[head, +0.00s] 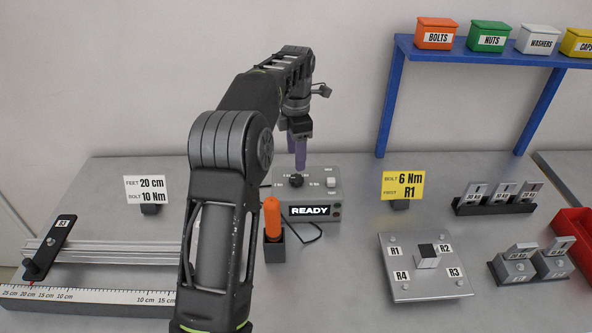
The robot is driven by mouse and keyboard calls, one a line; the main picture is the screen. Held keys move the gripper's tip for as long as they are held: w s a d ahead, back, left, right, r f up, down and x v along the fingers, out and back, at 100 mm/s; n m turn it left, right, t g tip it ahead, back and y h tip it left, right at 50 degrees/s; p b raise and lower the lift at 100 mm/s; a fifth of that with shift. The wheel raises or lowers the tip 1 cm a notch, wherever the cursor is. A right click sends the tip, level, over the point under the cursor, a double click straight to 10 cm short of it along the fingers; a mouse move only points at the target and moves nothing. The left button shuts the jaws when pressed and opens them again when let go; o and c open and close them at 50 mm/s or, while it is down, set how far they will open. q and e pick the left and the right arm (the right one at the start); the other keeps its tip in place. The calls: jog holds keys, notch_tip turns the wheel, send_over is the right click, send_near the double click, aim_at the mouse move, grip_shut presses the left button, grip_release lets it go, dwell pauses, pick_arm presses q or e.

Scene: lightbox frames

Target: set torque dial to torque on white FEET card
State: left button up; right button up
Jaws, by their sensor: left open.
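The white FEET card (146,190) stands at the left of the bench and reads "FEET 20 cm" and "BOLT 10 Nm". The grey torque box (325,198) stands at the middle, with a lit display reading "READY". Its black dial (296,181) is on the top face, among small labels too fine to read surely; I cannot tell its setting. My left gripper (298,160) is open and empty, pointing down with its purple fingertips just above and behind the dial. I cannot tell whether they touch it. My right gripper is not in view.
An orange-handled tool (272,217) stands in a black holder in front of the box, close to my left forearm. A yellow card (403,187) reads "BOLT 6 Nm, FIRST R1". A metal plate (400,284) marked R1 to R4 lies right; a rail (120,252) lies left.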

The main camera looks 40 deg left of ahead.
aim_at(296, 178)
pick_arm(q)
jog(key=shift+w+a+f, duration=0.1)
jog(key=shift+f, duration=0.5)
notch_tip(296, 178, down, 7)
jog(key=shift+r+p, duration=0.1)
jog(key=shift+p, duration=0.75)
jog(key=shift+c, duration=0.3)
grip_shut()
